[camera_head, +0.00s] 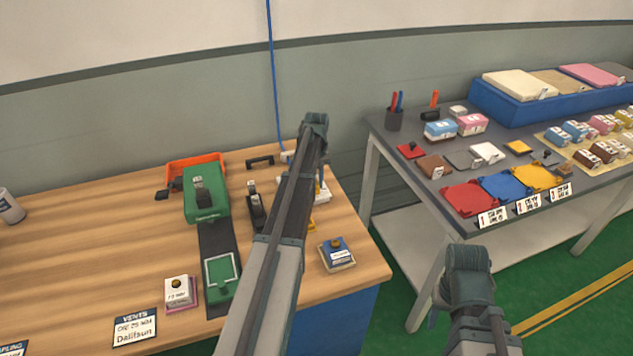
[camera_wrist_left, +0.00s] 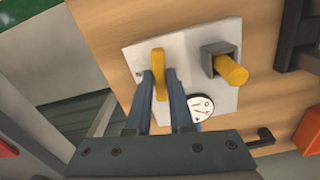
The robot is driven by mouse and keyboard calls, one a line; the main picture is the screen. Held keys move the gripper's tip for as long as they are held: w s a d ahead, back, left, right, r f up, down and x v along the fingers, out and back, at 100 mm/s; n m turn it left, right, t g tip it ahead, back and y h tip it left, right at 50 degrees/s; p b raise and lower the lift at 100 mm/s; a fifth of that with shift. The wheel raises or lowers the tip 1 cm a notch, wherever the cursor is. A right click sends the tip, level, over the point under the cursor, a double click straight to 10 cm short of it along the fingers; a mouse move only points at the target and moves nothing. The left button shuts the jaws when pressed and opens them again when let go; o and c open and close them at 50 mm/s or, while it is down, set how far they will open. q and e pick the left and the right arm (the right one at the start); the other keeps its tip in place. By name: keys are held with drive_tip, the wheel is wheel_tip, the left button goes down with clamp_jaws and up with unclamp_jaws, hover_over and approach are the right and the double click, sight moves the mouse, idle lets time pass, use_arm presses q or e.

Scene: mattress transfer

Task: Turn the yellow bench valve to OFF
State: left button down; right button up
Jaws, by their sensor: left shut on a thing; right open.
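The yellow valve handle (camera_wrist_left: 158,70) stands on a white plate (camera_wrist_left: 130,52) in the left wrist view. My left gripper (camera_wrist_left: 160,88) is shut on this handle, with one blue-grey finger on each side. A round white label with markings (camera_wrist_left: 201,108) sits beside the fingers, partly covered. In the head view my left arm hides most of the valve; part of the white plate (camera_head: 323,195) shows to its right. My right gripper (camera_head: 437,316) is open, low in the head view, mostly hidden behind its own wrist and away from the bench.
A yellow knob in a grey block (camera_wrist_left: 232,72) is beside the handle. A grey table (camera_head: 400,160) with trays stands right. A blue cable (camera_head: 273,75) hangs behind.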

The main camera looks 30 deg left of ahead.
sight(317, 183)
use_arm(q)
drive_tip(key=shift+n, duration=1.2)
drive_tip(key=c, duration=0.8)
unclamp_jaws()
wheel_tip(317, 183, up, 14)
drive_tip(key=p, duration=1.3)
drive_tip(key=shift+p, duration=0.4)
drive_tip(key=shift+f, duration=0.15)
